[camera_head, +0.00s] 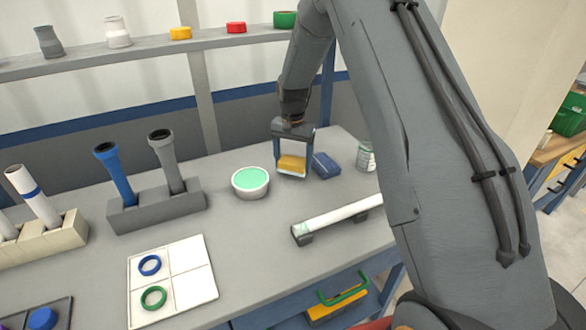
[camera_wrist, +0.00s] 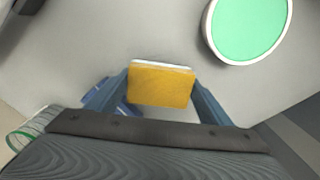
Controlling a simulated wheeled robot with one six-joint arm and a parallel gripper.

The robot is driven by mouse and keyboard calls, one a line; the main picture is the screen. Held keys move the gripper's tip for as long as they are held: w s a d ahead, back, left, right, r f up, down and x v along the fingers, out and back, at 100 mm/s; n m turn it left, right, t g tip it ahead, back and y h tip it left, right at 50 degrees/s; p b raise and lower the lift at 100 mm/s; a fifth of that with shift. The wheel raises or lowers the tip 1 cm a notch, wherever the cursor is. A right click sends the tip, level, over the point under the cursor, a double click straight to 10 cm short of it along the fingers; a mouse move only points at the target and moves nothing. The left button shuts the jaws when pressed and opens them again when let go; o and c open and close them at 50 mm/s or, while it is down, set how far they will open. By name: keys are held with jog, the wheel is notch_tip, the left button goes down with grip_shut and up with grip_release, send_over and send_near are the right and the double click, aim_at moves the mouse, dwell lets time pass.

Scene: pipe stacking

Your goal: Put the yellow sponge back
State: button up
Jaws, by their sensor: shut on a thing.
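The yellow sponge (camera_head: 291,165) is a flat yellow block between the two fingers of my gripper (camera_head: 293,172), toward the back of the grey table. In the wrist view the yellow sponge (camera_wrist: 161,86) has a pale edge along its far side, and my gripper (camera_wrist: 162,88) is shut on it with a finger at each side. I cannot tell whether the sponge touches the tabletop. A blue block (camera_head: 326,165) lies just right of the gripper and is partly hidden behind a finger in the wrist view (camera_wrist: 97,95).
A white bowl with green contents (camera_head: 250,181) stands left of the gripper. A white tube (camera_head: 338,216) lies on supports in front. A jar (camera_head: 366,156) stands at right, partly behind my arm. A grey holder with pipes (camera_head: 157,207) and a white tray with rings (camera_head: 190,288) are at left.

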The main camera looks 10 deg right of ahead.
aim_at(293, 169)
jog(key=shift+f+p, duration=0.3)
jog(key=shift+f, duration=1.2)
jog(key=shift+f, duration=0.15)
jog(key=o, duration=1)
notch_tip(293, 169, up, 11)
jog(key=b, duration=0.3)
jog(key=shift+r, duration=0.2)
jog(key=shift+s+r, duration=0.2)
jog(key=shift+r, duration=0.25)
jog(key=s+f+n, duration=0.1)
jog(key=s+n, duration=0.5)
jog(key=s, duration=2.6)
jog(key=shift+s+f+n+t, duration=0.15)
jog(key=shift+s+n+t, duration=0.05)
jog(key=shift+n+t, duration=0.2)
